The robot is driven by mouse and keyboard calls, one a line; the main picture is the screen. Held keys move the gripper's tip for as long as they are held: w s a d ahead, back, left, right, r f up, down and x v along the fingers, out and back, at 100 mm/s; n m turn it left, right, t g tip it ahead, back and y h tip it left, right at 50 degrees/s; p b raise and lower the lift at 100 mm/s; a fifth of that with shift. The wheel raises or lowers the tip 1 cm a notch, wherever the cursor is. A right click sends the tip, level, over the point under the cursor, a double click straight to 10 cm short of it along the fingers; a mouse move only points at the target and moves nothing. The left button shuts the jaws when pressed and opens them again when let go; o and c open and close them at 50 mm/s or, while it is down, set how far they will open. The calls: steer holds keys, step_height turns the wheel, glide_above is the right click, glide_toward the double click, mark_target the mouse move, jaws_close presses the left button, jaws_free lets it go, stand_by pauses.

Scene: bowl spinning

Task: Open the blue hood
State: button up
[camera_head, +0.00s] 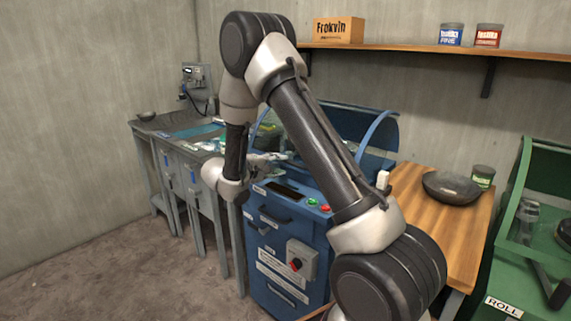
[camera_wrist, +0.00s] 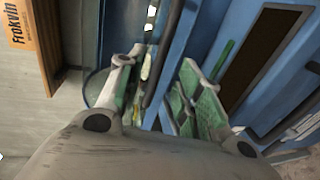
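The blue machine (camera_head: 275,240) stands in the middle of the head view. Its blue hood (camera_head: 378,128) has curved blue edges and a clear panel; my arm hides much of it, so I cannot tell whether it is fully down. My gripper (camera_head: 268,163) is at the machine's front top edge, near the hood's lower front. In the wrist view my gripper (camera_wrist: 160,95) has its two green-padded fingers apart. A dark bar (camera_wrist: 163,55) runs between them, with no clear contact. Blue machine surfaces lie beyond and to the right.
A wooden table (camera_head: 470,225) with a dark bowl (camera_head: 452,187) and a tin (camera_head: 483,176) stands right of the machine. A green machine (camera_head: 530,270) is at far right. A grey workbench (camera_head: 175,135) is at left. A shelf (camera_head: 430,48) with a box and tins hangs above.

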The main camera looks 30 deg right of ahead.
mark_target(288, 162)
steer(key=x, duration=0.6)
steer(key=shift+d, duration=0.3)
jaws_close()
